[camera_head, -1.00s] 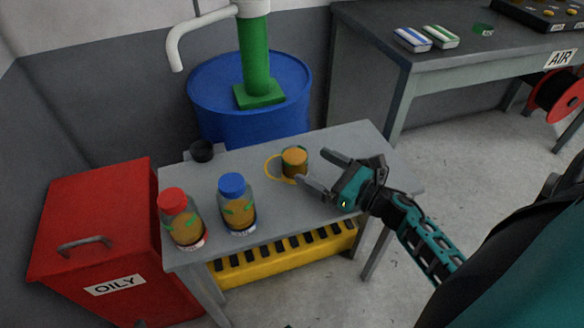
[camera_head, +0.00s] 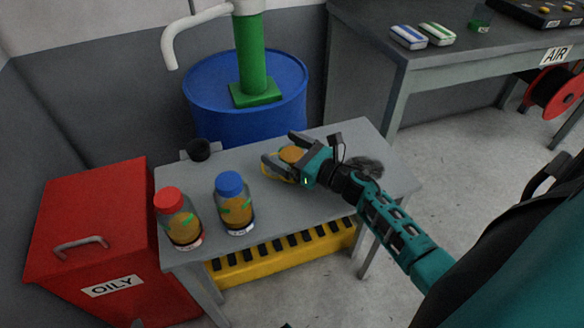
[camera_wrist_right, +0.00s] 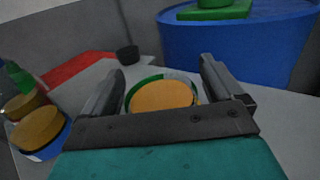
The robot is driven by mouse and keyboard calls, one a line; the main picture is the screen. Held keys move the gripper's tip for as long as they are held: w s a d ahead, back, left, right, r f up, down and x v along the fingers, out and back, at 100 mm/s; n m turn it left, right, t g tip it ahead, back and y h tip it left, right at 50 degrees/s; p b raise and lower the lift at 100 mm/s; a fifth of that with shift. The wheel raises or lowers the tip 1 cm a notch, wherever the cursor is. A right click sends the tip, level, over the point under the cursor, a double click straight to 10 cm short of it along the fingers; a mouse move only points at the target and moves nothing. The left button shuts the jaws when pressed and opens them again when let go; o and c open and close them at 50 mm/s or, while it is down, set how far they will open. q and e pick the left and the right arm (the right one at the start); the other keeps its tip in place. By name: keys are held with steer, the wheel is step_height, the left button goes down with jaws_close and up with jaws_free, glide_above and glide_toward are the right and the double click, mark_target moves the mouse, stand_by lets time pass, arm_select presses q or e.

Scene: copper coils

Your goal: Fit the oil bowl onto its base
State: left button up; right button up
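The oil bowl (camera_head: 291,153), a small clear cup with amber contents and green marks, stands on the grey table. A yellow ring lies beside it, mostly hidden by my gripper. My right gripper (camera_head: 282,149) is open, with one finger on each side of the bowl. In the right wrist view the bowl (camera_wrist_right: 162,96) sits between the fingers, with a gap visible at the left finger. A black round part (camera_head: 199,149) on a grey block at the table's back left looks like the base; it also shows in the wrist view (camera_wrist_right: 128,55). My left gripper is not in view.
A red-capped jar (camera_head: 180,222) and a blue-capped jar (camera_head: 235,208) stand at the table's front left. A blue drum (camera_head: 215,115) with a green pump stands behind the table (camera_head: 285,225). A red bin (camera_head: 95,215) marked OILY is at left.

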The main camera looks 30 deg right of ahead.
steer(key=c, duration=1.7)
